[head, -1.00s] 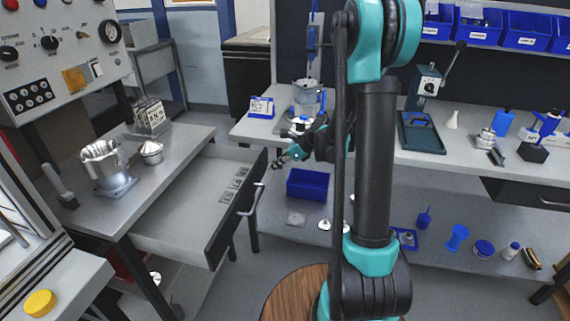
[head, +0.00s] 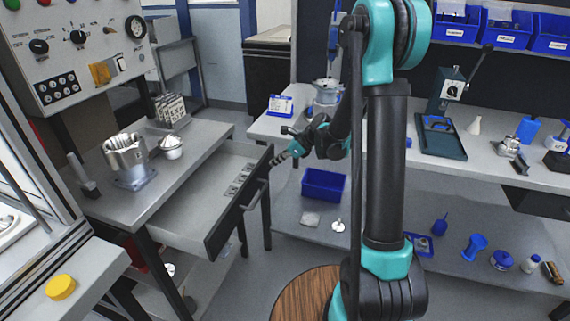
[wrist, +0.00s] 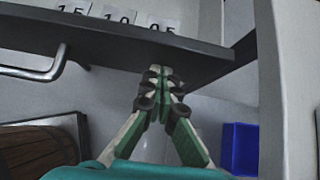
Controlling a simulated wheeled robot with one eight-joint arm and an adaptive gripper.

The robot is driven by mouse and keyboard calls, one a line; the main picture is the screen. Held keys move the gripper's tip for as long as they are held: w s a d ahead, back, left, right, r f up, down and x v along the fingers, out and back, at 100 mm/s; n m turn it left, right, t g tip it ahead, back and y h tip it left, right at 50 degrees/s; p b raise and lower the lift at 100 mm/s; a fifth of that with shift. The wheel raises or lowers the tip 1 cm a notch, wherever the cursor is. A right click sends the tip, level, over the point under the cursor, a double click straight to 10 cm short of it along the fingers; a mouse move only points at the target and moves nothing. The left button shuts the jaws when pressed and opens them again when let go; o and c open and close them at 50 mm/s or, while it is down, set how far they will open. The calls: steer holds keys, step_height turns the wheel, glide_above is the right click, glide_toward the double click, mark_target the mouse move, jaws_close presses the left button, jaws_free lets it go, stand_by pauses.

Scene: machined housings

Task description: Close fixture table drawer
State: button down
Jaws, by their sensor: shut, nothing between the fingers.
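The fixture table (head: 200,138) stands at the left with its drawer (head: 188,218) pulled partly out to the right. The drawer has a dark front panel (head: 222,228) with a bar handle (head: 254,194). My gripper (head: 276,160) is shut and empty at the far end of the drawer front, on its outer side. In the wrist view, the closed fingertips (wrist: 160,74) are at the dark front panel (wrist: 105,42), right of the handle (wrist: 30,74). I cannot tell whether they touch it. Number cards (wrist: 115,15) show inside the drawer.
A metal housing (head: 130,160) and a small metal pot (head: 171,147) stand on the fixture table. A blue bin (head: 323,185) sits on the lower shelf behind my gripper. A workbench (head: 470,150) runs along the back right. A round wooden stool (head: 305,295) stands in front.

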steer(key=w+a, duration=0.2)
steer(key=a, duration=0.4)
steer(key=w+a, duration=0.2)
steer(key=a, duration=0.4)
steer(key=w+a, duration=0.2)
steer(key=a, duration=0.4)
steer(key=shift+w, duration=0.3)
steer(key=shift+w+a, duration=0.1)
steer(key=shift+a, duration=0.2)
steer(key=shift+r, duration=0.1)
